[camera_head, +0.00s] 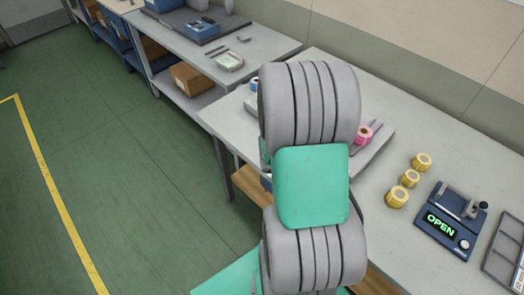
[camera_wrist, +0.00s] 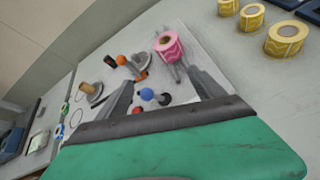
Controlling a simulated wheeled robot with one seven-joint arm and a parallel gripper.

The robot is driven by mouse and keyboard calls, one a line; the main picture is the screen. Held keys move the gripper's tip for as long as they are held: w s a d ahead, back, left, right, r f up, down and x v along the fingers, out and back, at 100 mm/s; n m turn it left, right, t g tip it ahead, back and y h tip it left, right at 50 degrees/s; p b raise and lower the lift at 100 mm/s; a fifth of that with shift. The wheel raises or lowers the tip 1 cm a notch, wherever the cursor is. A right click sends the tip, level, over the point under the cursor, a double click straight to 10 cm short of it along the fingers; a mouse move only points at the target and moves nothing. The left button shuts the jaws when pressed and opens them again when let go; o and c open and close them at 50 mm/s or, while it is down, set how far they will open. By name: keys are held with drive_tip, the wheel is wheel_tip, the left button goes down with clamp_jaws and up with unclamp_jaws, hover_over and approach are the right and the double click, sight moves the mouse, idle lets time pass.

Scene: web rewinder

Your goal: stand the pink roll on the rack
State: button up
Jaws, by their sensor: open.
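The pink roll (camera_head: 364,135) is on the back table, just right of my arm, on or beside a light grey board (camera_head: 372,153). In the wrist view the pink roll (camera_wrist: 168,46) lies ahead of my gripper (camera_wrist: 165,88), between and beyond the fingers. Thin grey rods run close beside the roll; I cannot tell whether they are the rack. My gripper is open and empty, apart from the roll. In the head view my arm hides the gripper and much of the board.
Three yellow rolls (camera_head: 410,178) stand to the right, near a blue device (camera_head: 450,222) reading OPEN. A blue ball (camera_wrist: 146,94), an orange ball (camera_wrist: 121,60) and dark spindles crowd the board. A compartmented tray (camera_head: 508,252) is at the right edge.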

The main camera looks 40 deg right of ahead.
drive_tip(key=w+a+r+m+t+y, duration=0.2)
drive_tip(key=w+a+r+m+y, duration=0.15)
drive_tip(key=w+a+m, duration=0.7)
drive_tip(key=s+a+r+m+y, duration=0.1)
drive_tip(key=a+r+y, duration=0.1)
drive_tip(key=a, duration=0.7)
drive_tip(key=s+a+r+m+y, duration=0.2)
drive_tip(key=a+r+y, duration=0.1)
drive_tip(key=a, duration=0.7)
drive_tip(key=s+a+r+m+y, duration=0.2)
drive_tip(key=a+y, duration=0.1)
drive_tip(key=a, duration=0.7)
drive_tip(key=shift+s+r+y, duration=0.2)
drive_tip(key=shift+r+y, duration=0.15)
drive_tip(key=shift+r, duration=0.05)
drive_tip(key=shift+m, duration=0.25)
